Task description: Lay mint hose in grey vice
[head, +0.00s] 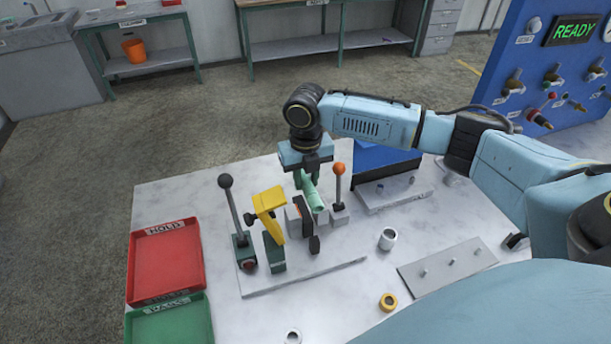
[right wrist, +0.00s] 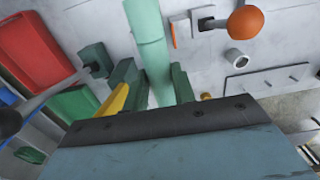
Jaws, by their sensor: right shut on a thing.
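The mint hose (head: 312,195) is a short pale-green tube, held tilted over the grey vice. My right gripper (head: 309,178) is shut on it from above. In the right wrist view the hose (right wrist: 150,42) runs between the two fingers (right wrist: 155,88) and on past them. The grey vice (head: 293,222) shows light grey blocks and a dark jaw part, beside an orange-knobbed lever (head: 339,170). The hose's near end overlaps the vice in the head view; I cannot tell whether it touches the vice or lies inside it. My left gripper is not in view.
A yellow clamp (head: 268,200) on a green base and a black-knobbed lever (head: 226,183) stand left of the vice. Red (head: 167,262) and green (head: 170,322) trays lie at left.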

